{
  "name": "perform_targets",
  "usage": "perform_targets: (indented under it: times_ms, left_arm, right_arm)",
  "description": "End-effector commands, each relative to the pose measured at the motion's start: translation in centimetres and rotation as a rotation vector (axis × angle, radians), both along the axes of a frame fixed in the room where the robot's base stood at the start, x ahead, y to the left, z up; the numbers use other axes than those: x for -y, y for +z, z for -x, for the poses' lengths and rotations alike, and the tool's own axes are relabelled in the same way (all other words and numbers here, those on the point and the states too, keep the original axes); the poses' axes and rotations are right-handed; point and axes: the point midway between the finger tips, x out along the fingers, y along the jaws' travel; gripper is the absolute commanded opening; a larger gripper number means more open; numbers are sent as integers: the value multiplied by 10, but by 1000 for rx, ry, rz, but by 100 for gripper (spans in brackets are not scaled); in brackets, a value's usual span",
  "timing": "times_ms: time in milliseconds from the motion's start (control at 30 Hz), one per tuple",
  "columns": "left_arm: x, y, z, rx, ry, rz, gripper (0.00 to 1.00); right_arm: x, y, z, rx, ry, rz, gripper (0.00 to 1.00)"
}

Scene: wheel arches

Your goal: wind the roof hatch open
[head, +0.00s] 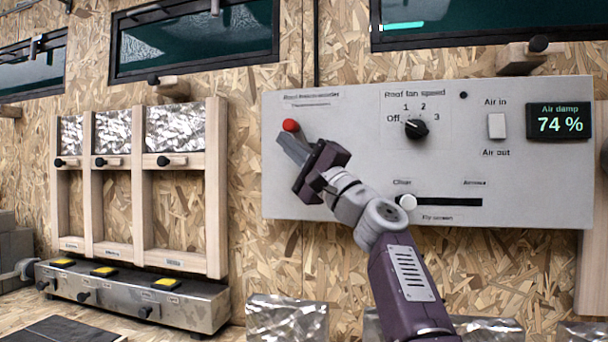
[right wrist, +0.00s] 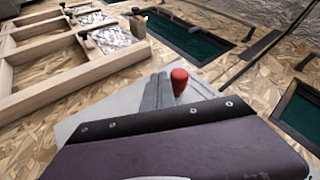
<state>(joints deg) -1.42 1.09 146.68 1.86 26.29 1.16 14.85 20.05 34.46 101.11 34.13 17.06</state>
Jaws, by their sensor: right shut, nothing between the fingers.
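A red knob (head: 290,125) stands out at the upper left of the pale grey control panel (head: 330,200). It also shows in the right wrist view (right wrist: 179,82), just right of my fingers. The rest of any crank it belongs to is hidden behind my gripper. My right gripper (head: 284,141) is shut and empty, with its fingertips just below and left of the red knob. The fingers lie close beside the knob, not around it; I cannot tell whether they touch it. My left gripper is not in view. The roof hatch itself cannot be made out.
The panel also carries a black fan dial (head: 415,128), a white rocker switch (head: 496,125), a display reading 74 % (head: 558,121) and a slider with a white knob (head: 407,202). A wooden frame with shutters (head: 216,190) stands left. Dark windows (head: 195,40) line the wall above.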

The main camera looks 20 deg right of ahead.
Motion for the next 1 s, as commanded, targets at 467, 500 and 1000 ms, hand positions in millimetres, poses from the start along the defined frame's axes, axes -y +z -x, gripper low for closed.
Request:
perform_targets:
  times_ms: [467,500,1000]
  left_arm:
    - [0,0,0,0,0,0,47]
    - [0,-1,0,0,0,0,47]
    - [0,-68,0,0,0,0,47]
  right_arm:
    - [0,0,0,0,0,0,0]
    - [0,-1,1,0,0,0,0]
    - [33,-53,63,0,-1,0,0]
